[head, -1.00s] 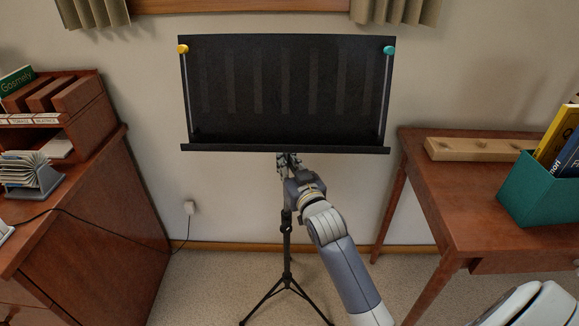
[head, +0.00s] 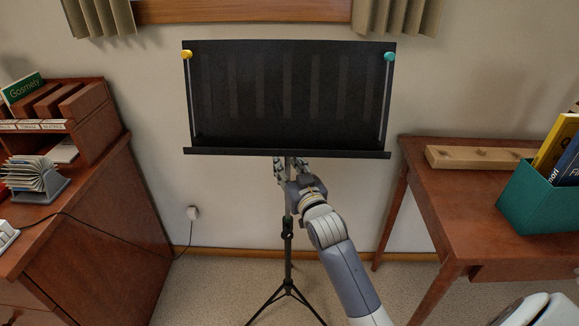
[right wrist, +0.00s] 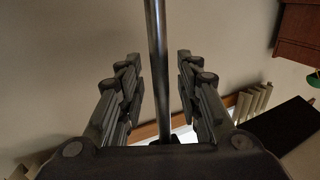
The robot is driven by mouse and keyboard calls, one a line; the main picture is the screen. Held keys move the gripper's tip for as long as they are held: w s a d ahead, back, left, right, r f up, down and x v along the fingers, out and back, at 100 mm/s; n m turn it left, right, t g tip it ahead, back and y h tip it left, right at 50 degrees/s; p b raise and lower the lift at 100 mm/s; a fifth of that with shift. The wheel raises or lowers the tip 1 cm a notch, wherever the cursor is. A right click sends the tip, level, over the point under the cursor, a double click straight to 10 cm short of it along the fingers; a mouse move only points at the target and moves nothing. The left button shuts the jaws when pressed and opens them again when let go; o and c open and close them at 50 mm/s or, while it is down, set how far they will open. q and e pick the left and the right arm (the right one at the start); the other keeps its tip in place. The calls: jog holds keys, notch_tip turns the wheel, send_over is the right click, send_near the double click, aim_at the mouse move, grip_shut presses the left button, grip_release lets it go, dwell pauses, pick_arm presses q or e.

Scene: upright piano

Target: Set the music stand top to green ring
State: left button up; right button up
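The music stand has a wide black top (head: 288,100) with a yellow knob (head: 187,54) at its upper left and a teal knob (head: 389,57) at its upper right. Its thin pole (head: 288,235) runs down to a tripod. My right gripper (head: 291,166) is just below the top, at the pole. In the right wrist view, the grey metal pole (right wrist: 158,70) passes between the open fingers with a gap on each side. No green ring can be made out on the visible pole. My left gripper is out of view.
A wooden cabinet (head: 95,225) with books and a card file stands at the left. A wooden table (head: 455,205) at the right holds a wooden block (head: 475,158) and a teal bin (head: 535,200) of books. Carpet around the tripod is clear.

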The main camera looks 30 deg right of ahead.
jog(key=s+a, duration=0.2)
jog(key=s, duration=1)
jog(key=shift+w, duration=0.1)
